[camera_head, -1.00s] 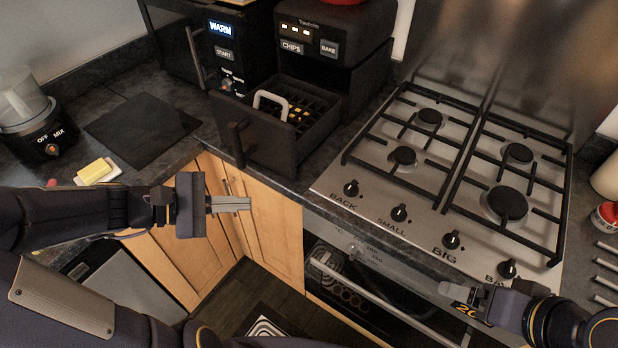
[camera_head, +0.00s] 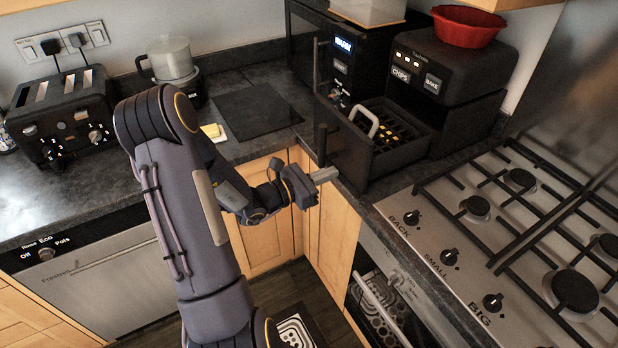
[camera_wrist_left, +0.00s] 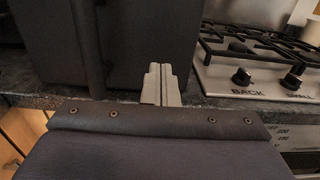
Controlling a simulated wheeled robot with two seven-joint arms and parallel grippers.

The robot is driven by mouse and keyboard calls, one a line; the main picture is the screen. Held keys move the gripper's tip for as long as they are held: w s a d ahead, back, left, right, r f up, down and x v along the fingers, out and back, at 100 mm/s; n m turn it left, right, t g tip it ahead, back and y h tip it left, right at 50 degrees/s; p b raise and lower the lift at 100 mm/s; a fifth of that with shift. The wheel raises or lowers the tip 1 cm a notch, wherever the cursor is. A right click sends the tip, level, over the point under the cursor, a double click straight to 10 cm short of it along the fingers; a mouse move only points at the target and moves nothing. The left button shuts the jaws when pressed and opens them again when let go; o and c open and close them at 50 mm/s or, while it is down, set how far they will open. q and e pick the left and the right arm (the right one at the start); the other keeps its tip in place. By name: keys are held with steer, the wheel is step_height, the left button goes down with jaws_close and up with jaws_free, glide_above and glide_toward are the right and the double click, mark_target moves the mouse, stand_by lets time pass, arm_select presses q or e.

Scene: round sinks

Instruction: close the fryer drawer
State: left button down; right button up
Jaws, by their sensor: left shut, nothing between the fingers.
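The black fryer (camera_head: 452,75) stands on the counter at the back with its CHIPS and BAKE buttons. Its drawer (camera_head: 392,155) is pulled out toward the front left. A pale basket handle (camera_head: 366,121) and dark rack show inside it. A dark vertical handle (camera_head: 321,145) is on the drawer front. My left gripper (camera_head: 328,175) is shut and empty, just in front of and below the drawer front in the head view. In the left wrist view its fingers (camera_wrist_left: 161,84) point at the dark drawer front (camera_wrist_left: 135,45); contact cannot be told. My right gripper is out of view.
A gas hob (camera_head: 500,225) lies right of the drawer. A red bowl (camera_head: 467,26) sits on the fryer. A black microwave (camera_head: 330,50) stands left of it. A dark board (camera_head: 258,110), butter dish (camera_head: 213,132), blender (camera_head: 170,62) and toaster (camera_head: 62,115) are on the left counter.

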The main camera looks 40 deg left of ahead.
mark_target(353, 164)
arm_select(q)
steer(key=shift+p+x, duration=0.55)
steer(key=shift+x, duration=1.8)
steer(key=shift+w, duration=0.1)
